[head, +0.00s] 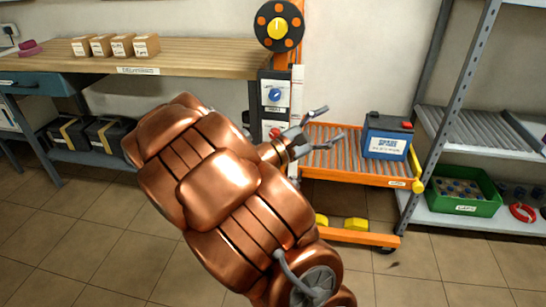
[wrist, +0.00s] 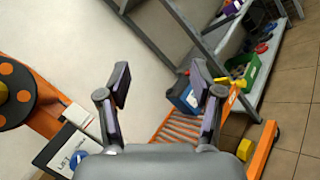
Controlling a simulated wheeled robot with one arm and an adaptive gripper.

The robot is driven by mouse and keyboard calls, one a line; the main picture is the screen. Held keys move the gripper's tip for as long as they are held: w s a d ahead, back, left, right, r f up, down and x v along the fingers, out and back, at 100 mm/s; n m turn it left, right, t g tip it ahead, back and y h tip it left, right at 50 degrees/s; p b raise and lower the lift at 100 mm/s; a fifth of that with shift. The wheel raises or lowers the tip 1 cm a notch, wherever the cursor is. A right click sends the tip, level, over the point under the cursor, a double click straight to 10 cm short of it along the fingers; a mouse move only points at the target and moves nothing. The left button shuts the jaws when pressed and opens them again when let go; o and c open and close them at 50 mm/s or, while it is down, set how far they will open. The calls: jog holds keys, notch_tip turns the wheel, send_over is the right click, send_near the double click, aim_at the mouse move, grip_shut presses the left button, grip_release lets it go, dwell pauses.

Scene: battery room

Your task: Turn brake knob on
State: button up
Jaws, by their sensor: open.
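The control post beside the workbench carries a blue dial (head: 275,94) on a white plate, and below it a small red knob (head: 274,132), partly hidden by my arm. I cannot read a brake label on either. In the wrist view, a white plate lettered LIFT (wrist: 66,152) with a blue knob (wrist: 80,158) shows at lower left. My gripper (head: 330,122) is open and empty, in front of the roller cart and to the right of the post.
A black disc with orange dots and a yellow centre (head: 278,28) tops the post. An orange roller cart (head: 340,177) carries a blue battery (head: 387,137). A workbench (head: 190,57) stands left, a grey shelf (head: 475,137) with a green bin (head: 463,207) right.

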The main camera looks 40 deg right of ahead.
jog(key=w+d+f+n+t+h+b, duration=0.25)
jog(key=w+f+n+t+b, duration=0.45)
jog(key=w+f, duration=0.4)
jog(key=n+t+y+b, duration=0.3)
jog(key=n+t+b, duration=0.1)
jog(key=n+t, duration=0.45)
send_near(274, 137)
jog(key=d, duration=0.1)
jog(key=shift+m+t, duration=0.35)
jog(key=shift+m, duration=0.1)
jog(key=b+x, duration=0.2)
jog(key=x, duration=0.4)
jog(key=shift+w+d, duration=0.3)
jog(key=shift+x, duration=0.75)
jog(key=shift+r, duration=0.15)
jog(key=shift+c, duration=0.4)
jog(key=c, duration=1.1)
jog(key=shift+o, duration=0.2)
